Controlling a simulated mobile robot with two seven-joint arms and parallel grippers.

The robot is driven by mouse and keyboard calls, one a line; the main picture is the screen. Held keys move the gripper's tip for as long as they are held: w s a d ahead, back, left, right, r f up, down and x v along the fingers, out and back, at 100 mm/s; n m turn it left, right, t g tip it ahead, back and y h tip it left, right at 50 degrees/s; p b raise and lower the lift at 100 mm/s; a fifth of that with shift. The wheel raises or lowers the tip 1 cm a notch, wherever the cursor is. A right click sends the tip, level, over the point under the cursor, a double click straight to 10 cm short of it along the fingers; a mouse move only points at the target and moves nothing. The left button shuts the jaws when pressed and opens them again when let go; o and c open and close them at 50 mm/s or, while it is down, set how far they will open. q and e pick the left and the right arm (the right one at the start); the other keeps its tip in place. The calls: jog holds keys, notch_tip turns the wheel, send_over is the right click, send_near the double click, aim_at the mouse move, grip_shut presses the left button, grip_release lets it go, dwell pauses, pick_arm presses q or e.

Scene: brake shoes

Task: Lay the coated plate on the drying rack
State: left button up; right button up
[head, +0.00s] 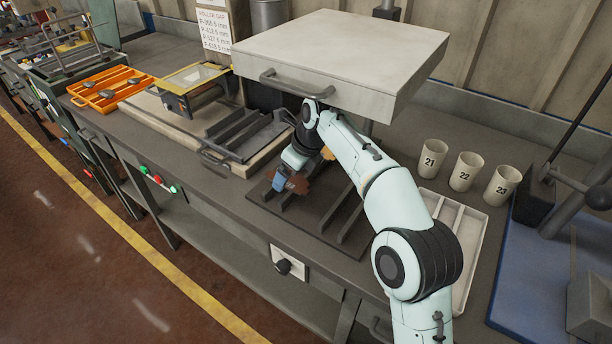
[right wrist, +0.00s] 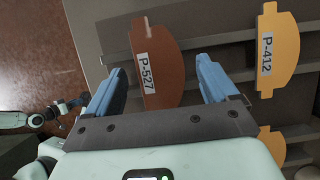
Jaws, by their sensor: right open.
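A red-brown plate labelled P-527 (right wrist: 160,70) lies on a dark slatted rack (head: 336,229) under a raised grey lid. It also shows in the head view (head: 299,185). My right gripper (right wrist: 163,82) is open, with its blue fingers on either side of this plate. The left-hand finger is close to the plate's edge; I cannot tell whether it touches. In the head view my right gripper (head: 282,181) is low over the rack's near left part. A yellow plate labelled P-412 (right wrist: 277,55) and another yellow plate (right wrist: 270,146) lie on the same slats. My left gripper does not show.
The grey lid (head: 340,50) overhangs the rack. A second slatted tray (head: 243,135), a yellow-framed roller unit (head: 195,82) and an orange tray (head: 108,88) stand to the left. Cups 21 (head: 431,158), 22 (head: 466,171) and 23 (head: 502,186) and a white tray (head: 470,225) are at right.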

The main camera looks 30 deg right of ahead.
aim_at(300, 183)
jog(key=shift+p+v, duration=0.75)
jog(key=shift+v, duration=0.1)
jog(key=s, duration=0.1)
jog(key=s+d+b, duration=0.1)
jog(key=s+b, duration=0.1)
jog(key=shift+d+f, duration=0.15)
jog(key=shift+f, duration=0.25)
jog(key=s+d, duration=0.1)
jog(key=s, duration=0.1)
jog(key=s+d+b, duration=0.1)
jog(key=s, duration=0.1)
jog(key=s+b, duration=0.1)
jog(key=s, duration=0.2)
jog(key=shift+d+r, duration=0.15)
jog(key=shift+d, duration=0.25)
jog(key=shift+s+d, duration=0.2)
jog(key=shift+s, duration=0.3)
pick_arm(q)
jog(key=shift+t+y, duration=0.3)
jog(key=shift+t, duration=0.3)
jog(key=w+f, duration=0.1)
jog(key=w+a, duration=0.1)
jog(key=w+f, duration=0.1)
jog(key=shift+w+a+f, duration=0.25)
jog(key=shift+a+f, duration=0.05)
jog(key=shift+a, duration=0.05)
